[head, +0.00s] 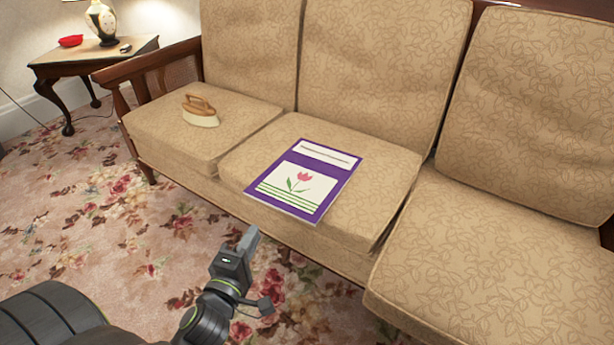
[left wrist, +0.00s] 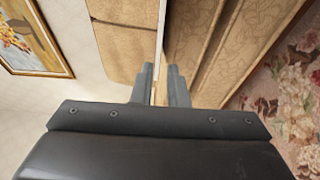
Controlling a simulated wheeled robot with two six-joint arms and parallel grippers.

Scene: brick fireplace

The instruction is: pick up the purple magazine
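The purple magazine (head: 331,187) lies flat on the middle seat cushion of the sofa, with a white title band and a pink tulip on its cover. Its near edge reaches past the front of the cushion. My left gripper (head: 249,242) is in front of the sofa, just short of the magazine's near left corner. In the left wrist view the two fingers (left wrist: 160,84) are apart with nothing gripped. A thin white strip, which looks like the magazine's edge (left wrist: 161,30), lines up with the gap between them. My right gripper is not in view.
The sofa (head: 390,70) fills the middle and right. An iron (head: 201,111) with a brown handle stands on the left cushion (head: 165,135). A side table (head: 85,58) with a lamp (head: 101,22) and a red object (head: 70,41) is at back left. Flowered carpet (head: 110,225) in front is clear.

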